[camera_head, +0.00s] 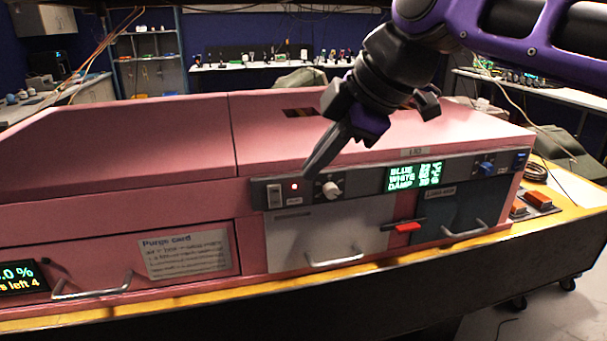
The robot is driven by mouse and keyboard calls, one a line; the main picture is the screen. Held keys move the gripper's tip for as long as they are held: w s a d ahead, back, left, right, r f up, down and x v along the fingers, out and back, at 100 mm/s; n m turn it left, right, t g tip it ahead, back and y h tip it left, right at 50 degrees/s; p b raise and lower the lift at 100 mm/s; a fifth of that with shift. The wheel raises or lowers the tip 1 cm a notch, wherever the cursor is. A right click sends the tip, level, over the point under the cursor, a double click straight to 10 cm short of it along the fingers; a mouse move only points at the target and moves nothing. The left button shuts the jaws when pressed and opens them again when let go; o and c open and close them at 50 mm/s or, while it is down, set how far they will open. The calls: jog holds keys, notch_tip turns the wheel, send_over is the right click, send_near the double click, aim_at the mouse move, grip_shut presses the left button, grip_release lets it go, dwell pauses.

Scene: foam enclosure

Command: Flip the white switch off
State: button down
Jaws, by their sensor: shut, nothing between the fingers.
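The white switch (275,196) is a small upright rocker at the left end of the grey control strip (370,184) on the pink enclosure. A red light (295,187) glows just to its right. I cannot tell from this view which way the rocker is tipped. My gripper (308,173) is shut and empty, with its dark fingers pointing down and left. The fingertips appear just above the strip, to the right of the switch and above the red light and a white knob (331,189). I cannot tell whether they touch the enclosure.
A green-lit display (415,175) and a blue knob (486,167) sit farther right on the strip. Below are drawers with protruding handles (333,258) and a red latch (408,227). A Purge card (186,255) is at left. The pink top (400,140) lies under my arm.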

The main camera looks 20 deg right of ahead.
jog(key=shift+s+d+r, duration=0.1)
jog(key=shift+r, duration=0.15)
